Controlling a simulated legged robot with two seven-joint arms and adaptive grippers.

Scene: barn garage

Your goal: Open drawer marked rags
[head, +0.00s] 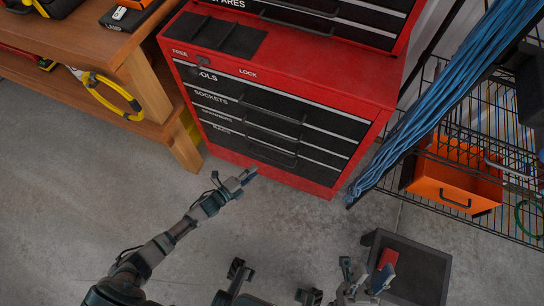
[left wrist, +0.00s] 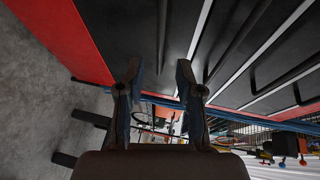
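The red tool chest (head: 290,60) has black drawers labelled in white. The rags drawer (head: 228,142) is the lowest one, its front flush with the others, so it looks shut. Its dark bar handle (head: 272,157) runs across the front. My left gripper (head: 246,176) is low before the chest, near this drawer. In the left wrist view its fingers (left wrist: 159,72) are apart with nothing between them; the rags drawer's handle (left wrist: 162,35) lies ahead, roughly in line with the gap.
A wooden workbench (head: 155,90) stands left of the chest. To the right are blue cables (head: 435,100) and a wire rack with an orange bin (head: 452,185). A dark box-like stand (head: 425,270) is near my right gripper. Concrete floor before the chest is clear.

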